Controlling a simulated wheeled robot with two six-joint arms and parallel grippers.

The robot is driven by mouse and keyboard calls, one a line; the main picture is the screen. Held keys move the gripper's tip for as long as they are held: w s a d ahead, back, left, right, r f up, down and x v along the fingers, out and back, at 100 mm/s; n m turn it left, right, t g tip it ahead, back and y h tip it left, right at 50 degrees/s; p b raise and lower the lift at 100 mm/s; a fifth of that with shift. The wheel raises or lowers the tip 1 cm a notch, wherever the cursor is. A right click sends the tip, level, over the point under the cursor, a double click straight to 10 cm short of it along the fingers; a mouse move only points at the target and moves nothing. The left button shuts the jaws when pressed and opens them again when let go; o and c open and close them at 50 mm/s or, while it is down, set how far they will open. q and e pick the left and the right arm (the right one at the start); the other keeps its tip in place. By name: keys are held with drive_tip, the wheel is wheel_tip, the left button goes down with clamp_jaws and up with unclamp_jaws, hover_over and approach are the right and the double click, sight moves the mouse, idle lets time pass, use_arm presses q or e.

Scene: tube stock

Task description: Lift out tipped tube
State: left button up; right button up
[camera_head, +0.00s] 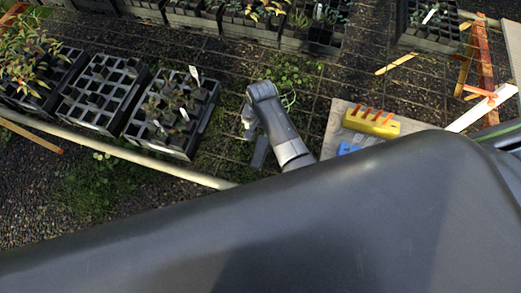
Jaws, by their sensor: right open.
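A black cell tray (137,134) with several dark seedlings stands left of my right gripper. I cannot make out which tube in it, if any, is tipped. A white label (194,76) sticks up from its far side. My right gripper (253,138) is open, pointing down over the mesh bench to the right of this tray and apart from it. Nothing shows between its fingers. My left gripper is not in view. My own large dark arm link hides the lower part of the picture.
A mostly empty black tray (103,92) and a tray with a leafy plant (35,50) stand further left. More planted trays line the back. A yellow block with orange pegs (371,121) and a blue item (348,148) lie on the right. A pale rail (120,152) edges the bench.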

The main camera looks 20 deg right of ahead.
hover_over(262, 145)
drive_tip(key=f, duration=0.6)
drive_tip(key=shift+s+f, duration=0.15)
drive_tip(key=shift+s, duration=0.05)
drive_tip(key=shift+f+b, duration=0.65)
drive_tip(key=shift+f, duration=0.15)
drive_tip(key=shift+f+b, duration=0.55)
drive_tip(key=shift+f, duration=0.05)
wheel_tip(262, 145, down, 5)
drive_tip(key=b, duration=0.6)
drive_tip(key=shift+w+f, duration=0.1)
drive_tip(key=shift+w, duration=0.05)
drive_tip(key=shift+c, duration=0.3)
drive_tip(key=c, duration=1.1)
